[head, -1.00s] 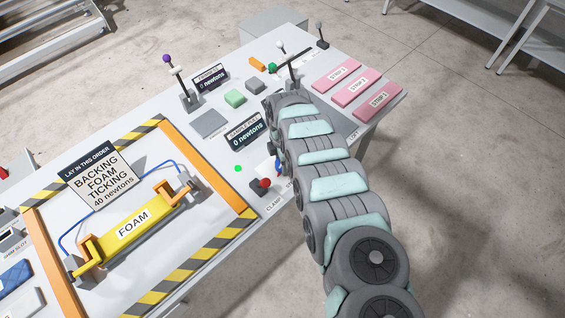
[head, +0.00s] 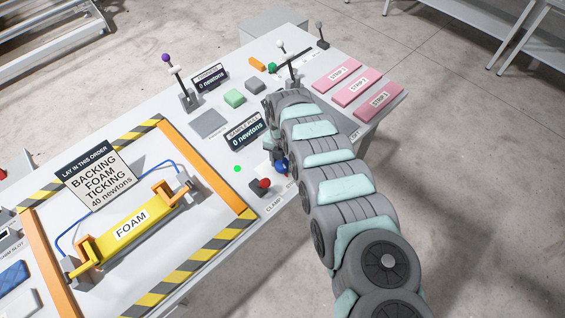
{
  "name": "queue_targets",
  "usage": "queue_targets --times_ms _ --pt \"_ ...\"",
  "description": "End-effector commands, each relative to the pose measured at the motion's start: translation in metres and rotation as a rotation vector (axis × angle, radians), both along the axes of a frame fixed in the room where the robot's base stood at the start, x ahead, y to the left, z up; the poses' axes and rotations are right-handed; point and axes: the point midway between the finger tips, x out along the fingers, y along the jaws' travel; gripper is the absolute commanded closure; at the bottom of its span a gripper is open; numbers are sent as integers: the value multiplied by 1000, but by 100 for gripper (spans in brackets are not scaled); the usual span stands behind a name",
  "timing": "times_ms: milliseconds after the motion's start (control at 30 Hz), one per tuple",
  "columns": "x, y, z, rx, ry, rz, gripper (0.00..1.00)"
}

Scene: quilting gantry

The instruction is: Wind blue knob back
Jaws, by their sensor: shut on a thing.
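The blue knob (head: 282,166) shows partly at the front edge of the table, just right of the red-topped lever. My gripper (head: 277,153) is over the knob and shut on it, as far as the view shows. My arm hides much of the knob and the fingertips. The "SAMPLE PULL" display (head: 245,131) left of my gripper reads 0 newtons. A red-topped clamp lever (head: 263,184) stands close to the left of the knob.
A yellow roller marked FOAM (head: 130,225) lies inside the striped frame (head: 188,274). Pink strips (head: 356,90) lie at the right. A green block (head: 235,98) and grey blocks lie mid-table.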

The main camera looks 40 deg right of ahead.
Motion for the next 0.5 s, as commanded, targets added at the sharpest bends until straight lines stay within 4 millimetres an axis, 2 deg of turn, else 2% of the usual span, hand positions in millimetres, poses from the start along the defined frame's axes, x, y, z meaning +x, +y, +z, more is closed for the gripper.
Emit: queue_targets --times_ms 500 --pt "0 0 1 0 1 98 95"
